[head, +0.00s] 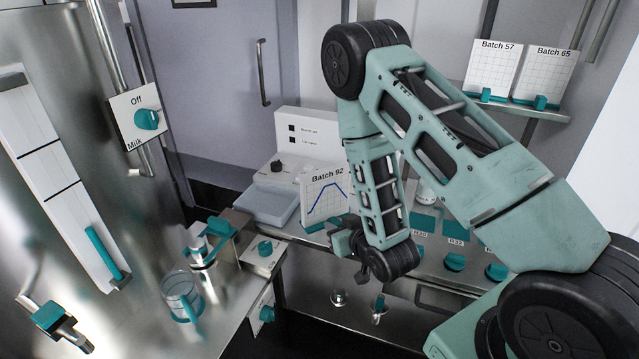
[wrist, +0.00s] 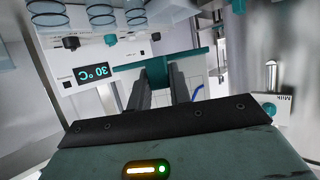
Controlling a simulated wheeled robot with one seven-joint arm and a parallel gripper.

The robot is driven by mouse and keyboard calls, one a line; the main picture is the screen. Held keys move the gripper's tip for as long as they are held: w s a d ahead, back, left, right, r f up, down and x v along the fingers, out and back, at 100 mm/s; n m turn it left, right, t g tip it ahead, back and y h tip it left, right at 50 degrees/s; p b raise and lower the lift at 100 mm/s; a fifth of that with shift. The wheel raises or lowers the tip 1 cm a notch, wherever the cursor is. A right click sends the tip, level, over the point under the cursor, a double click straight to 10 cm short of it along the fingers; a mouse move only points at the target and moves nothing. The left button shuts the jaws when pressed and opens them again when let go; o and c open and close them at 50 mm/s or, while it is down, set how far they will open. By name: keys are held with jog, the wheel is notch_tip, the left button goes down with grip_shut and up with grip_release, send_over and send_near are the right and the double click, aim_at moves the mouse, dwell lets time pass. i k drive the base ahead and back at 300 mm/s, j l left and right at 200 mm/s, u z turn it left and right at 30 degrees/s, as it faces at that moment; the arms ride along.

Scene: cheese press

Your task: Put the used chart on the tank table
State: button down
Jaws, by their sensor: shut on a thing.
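The used chart, marked Batch 92 (head: 325,198) with a blue curve drawn on its grid, is near the middle of the head view. My gripper (head: 352,243) is at the chart's lower edge, partly hidden by my arm. In the wrist view my gripper (wrist: 160,85) is shut on the chart's teal holder (wrist: 158,70), with the white card (wrist: 197,65) behind the fingers. A steel surface beside the tank (head: 150,325), seemingly the tank table, spreads across the lower left. I cannot tell whether the chart touches the bench behind it.
A clear jug (head: 183,298) and a teal-handled tap (head: 210,238) stand on the lower-left side. Charts Batch 57 (head: 493,68) and Batch 65 (head: 543,75) stand on a shelf at upper right. A white device with a tray (head: 268,204) sits left of the chart.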

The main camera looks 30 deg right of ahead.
aim_at(473, 265)
jog(key=i+z, duration=0.1)
jog(key=z, duration=0.95)
